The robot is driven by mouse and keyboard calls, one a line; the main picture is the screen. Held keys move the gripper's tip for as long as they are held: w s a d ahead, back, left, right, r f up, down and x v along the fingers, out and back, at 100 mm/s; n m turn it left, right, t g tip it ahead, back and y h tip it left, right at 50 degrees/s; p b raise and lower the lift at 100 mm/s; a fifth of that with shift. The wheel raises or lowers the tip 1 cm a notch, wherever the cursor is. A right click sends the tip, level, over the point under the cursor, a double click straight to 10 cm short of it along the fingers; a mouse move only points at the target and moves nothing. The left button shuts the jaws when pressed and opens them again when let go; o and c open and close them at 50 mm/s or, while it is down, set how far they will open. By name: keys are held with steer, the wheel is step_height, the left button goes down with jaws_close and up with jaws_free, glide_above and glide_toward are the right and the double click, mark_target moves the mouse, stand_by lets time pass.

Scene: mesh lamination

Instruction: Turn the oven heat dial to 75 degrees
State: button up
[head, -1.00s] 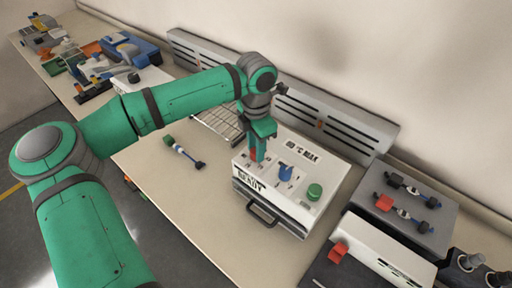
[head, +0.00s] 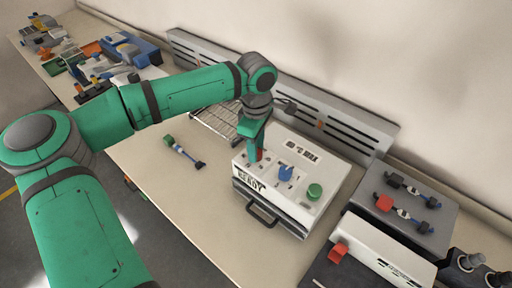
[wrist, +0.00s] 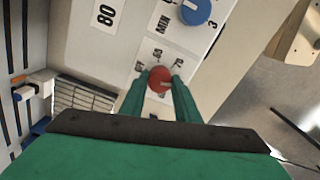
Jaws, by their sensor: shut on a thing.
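The oven (head: 318,180) is a white box with a grey front and a dark handle, standing on the bench. The red dial (wrist: 160,78) is on its top panel, at the left end in the head view. My gripper (wrist: 158,84) is shut on the red dial, one green finger on each side; it comes down from above in the head view (head: 256,153). Small labels ring the dial in the wrist view, too blurred to read surely. The dial's pointer mark is not clear. My fingers hide most of the dial in the head view.
A blue dial (wrist: 195,11) marked MIN and a green button (head: 314,191) sit beside it on the panel. A small tool (head: 184,151) lies on the bench to the left. A grey tray (head: 408,215) stands to the right.

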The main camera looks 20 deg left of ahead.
steer(key=shift+m, duration=1.5)
steer(key=o, duration=1)
steer(key=shift+o, duration=0.2)
step_height(320, 180, up, 11)
steer(key=shift+f, duration=0.1)
